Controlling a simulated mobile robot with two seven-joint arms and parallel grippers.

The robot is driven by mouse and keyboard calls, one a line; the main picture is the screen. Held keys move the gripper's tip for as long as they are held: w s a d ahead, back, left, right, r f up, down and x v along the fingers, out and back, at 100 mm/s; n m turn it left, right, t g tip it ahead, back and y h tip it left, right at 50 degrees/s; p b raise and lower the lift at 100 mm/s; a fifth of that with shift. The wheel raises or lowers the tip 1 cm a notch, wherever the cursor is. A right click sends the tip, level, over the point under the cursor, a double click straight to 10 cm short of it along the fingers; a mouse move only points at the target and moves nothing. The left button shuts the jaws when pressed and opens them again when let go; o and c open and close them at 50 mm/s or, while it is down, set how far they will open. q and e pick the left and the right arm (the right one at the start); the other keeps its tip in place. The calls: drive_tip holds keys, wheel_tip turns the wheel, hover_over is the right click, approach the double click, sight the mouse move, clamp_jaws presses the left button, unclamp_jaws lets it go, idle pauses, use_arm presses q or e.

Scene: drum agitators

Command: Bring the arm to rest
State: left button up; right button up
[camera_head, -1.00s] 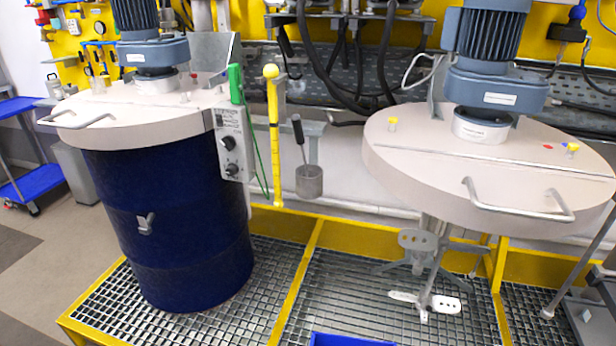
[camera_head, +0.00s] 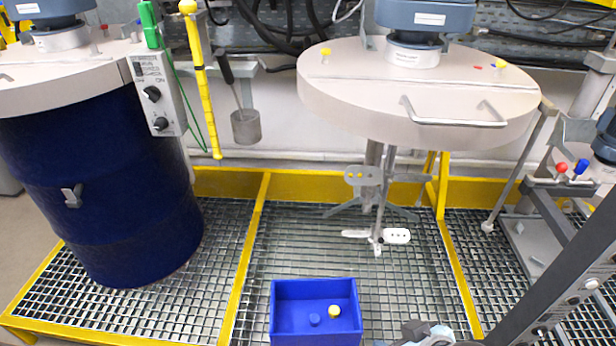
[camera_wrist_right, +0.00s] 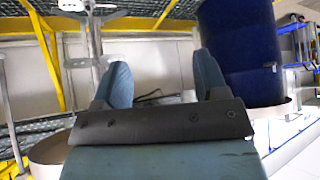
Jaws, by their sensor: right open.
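My right arm enters the head view from the right and runs down to the bottom edge. A grey part of it shows at the bottom, right of the blue bin. In the right wrist view, my right gripper (camera_wrist_right: 163,82) has its two blue-grey fingers spread wide. Nothing is between them; only background shows through the gap. The dark blue drum (camera_wrist_right: 240,50) and a metal agitator shaft (camera_wrist_right: 92,40) appear beyond the fingers, apart from them. My left gripper is not in view.
An open blue bin (camera_head: 285,318) holds a blue piece (camera_head: 314,320) and a yellow piece (camera_head: 334,311). The navy drum (camera_head: 120,200) stands left on the grating. A round lid (camera_head: 350,85) with motor and agitator (camera_head: 378,200) hangs at centre. Grating (camera_head: 300,240) between them is clear.

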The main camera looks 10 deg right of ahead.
drive_tip(key=w+a+t+y+b, duration=0.6)
drive_tip(key=a+t+b, duration=0.4)
drive_tip(key=b, duration=0.4)
use_arm(q)
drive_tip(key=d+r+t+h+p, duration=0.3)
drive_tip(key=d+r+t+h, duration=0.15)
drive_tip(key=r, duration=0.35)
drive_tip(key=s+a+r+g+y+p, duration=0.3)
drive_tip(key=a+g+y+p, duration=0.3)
drive_tip(key=p, duration=2.9)
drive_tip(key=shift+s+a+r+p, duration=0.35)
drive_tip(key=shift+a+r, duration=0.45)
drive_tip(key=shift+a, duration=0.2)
use_arm(e)
drive_tip(key=s+d+r+g+h, duration=0.4)
drive_tip(key=s+d+r+g, duration=0.1)
drive_tip(key=d+r+g, duration=0.1)
drive_tip(key=shift+s+d+r+g+h, duration=0.3)
drive_tip(key=shift+d+r+h, duration=0.15)
drive_tip(key=shift+d, duration=0.45)
